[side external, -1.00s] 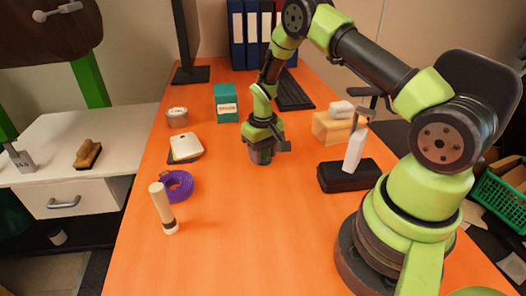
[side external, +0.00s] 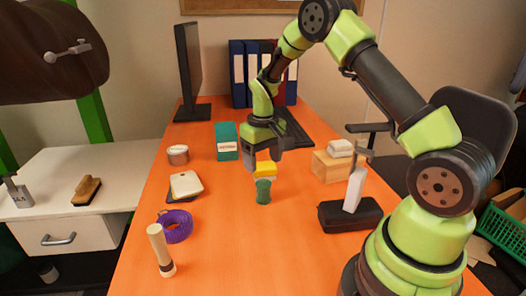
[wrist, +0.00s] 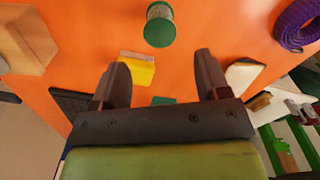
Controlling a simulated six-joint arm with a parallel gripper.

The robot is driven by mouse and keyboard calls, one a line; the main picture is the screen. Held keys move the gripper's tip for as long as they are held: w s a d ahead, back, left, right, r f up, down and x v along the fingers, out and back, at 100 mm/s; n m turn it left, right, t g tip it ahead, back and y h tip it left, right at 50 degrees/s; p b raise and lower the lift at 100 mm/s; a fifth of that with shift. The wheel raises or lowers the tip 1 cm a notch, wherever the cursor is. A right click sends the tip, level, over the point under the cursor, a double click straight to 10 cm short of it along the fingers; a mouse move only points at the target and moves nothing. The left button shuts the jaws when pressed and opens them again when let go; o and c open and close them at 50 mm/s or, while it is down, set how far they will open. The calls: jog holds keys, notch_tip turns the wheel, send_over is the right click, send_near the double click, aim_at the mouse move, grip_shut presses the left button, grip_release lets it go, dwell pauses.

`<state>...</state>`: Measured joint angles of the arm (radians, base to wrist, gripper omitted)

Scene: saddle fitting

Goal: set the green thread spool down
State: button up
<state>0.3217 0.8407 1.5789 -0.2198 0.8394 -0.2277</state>
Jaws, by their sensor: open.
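The green thread spool (side external: 263,191) stands upright on the orange table, in front of a small yellow block (side external: 265,170). It also shows near the top of the wrist view (wrist: 160,28), beyond my fingertips. My gripper (side external: 266,160) is open and empty, above and behind the spool and apart from it. In the wrist view the two dark fingers (wrist: 160,72) stand wide apart. The yellow block there (wrist: 138,68) appears between them, nearer than the spool.
A teal box (side external: 227,141), round tin (side external: 178,155), white pads (side external: 186,185), purple coil (side external: 176,226) and cream cylinder (side external: 161,250) are to the left. A wooden block (side external: 330,167) and black case (side external: 349,215) are to the right. The table's front middle is clear.

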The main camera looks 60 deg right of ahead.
notch_tip(320, 180, up, 2)
jog(key=s+a+r+t, duration=0.25)
jog(key=a+r, duration=0.25)
jog(key=r, duration=0.5)
jog(key=s+a+r+t+y, duration=0.1)
jog(key=s+a+r, duration=0.3)
jog(key=s, duration=0.4)
jog(key=s+a+r+t+y, duration=0.1)
jog(key=s+a+r+t, duration=0.2)
jog(key=s, duration=0.6)
jog(key=shift+s+a+r+t, duration=0.2)
jog(key=shift+a+r+t, duration=0.15)
jog(key=shift+a+r, duration=0.7)
